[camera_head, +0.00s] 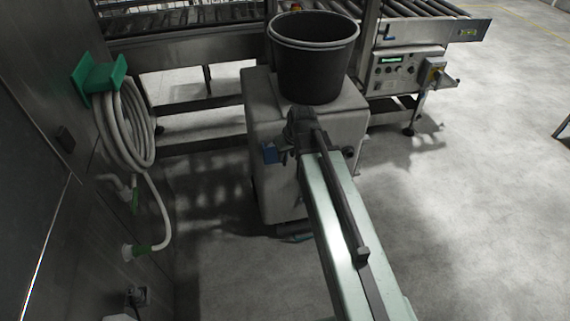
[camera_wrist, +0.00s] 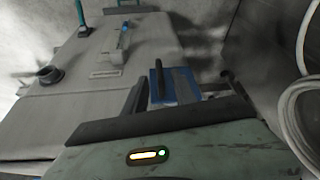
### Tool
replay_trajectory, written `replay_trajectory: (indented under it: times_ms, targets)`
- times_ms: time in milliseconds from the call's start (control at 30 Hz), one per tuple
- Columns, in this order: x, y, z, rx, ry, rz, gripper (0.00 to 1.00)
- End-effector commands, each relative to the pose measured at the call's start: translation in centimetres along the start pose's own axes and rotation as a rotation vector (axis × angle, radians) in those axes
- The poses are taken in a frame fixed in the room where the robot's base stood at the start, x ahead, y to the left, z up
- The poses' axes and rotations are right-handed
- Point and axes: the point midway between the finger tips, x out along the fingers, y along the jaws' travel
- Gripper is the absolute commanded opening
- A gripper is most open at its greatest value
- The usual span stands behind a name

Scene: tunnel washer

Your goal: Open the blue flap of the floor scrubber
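The floor scrubber (camera_head: 258,185) is a grey, boxy machine standing on the floor, and its grey body (camera_wrist: 60,115) fills the left of the wrist view. Its blue flap (camera_head: 270,153) shows at the near left side, partly hidden by my gripper (camera_head: 285,143). In the wrist view the blue flap (camera_wrist: 182,88) has a dark upright bar along its left part. My gripper (camera_wrist: 183,80) is open, with one dark finger on either side of the flap in this view. I cannot tell whether either finger touches it.
A black bucket (camera_head: 313,65) stands on the scrubber. A coiled white hose (camera_head: 122,130) hangs on the dark wall at the left, close by in the wrist view (camera_wrist: 290,100). A roller conveyor (camera_head: 195,47) stands behind. The floor at right (camera_head: 460,200) is clear.

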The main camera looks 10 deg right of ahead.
Motion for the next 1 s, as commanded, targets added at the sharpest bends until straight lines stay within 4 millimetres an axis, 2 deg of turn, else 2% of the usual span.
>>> replay_trajectory:
  times_ms: [33,233,533,633,667,1000]
  targets:
    - [1.9,0.0,0.2,0.000,0.000,0.000,0.32]
    - [4.9,0.1,0.2,0.001,-0.001,0.000,0.32]
    - [4.9,0.1,0.1,0.002,-0.001,0.001,0.32]
    - [4.9,0.1,0.1,0.002,-0.001,0.001,0.05]
    - [4.9,0.1,0.1,0.002,-0.001,0.001,0.00]
    - [4.9,0.1,0.1,0.002,-0.001,0.001,0.00]
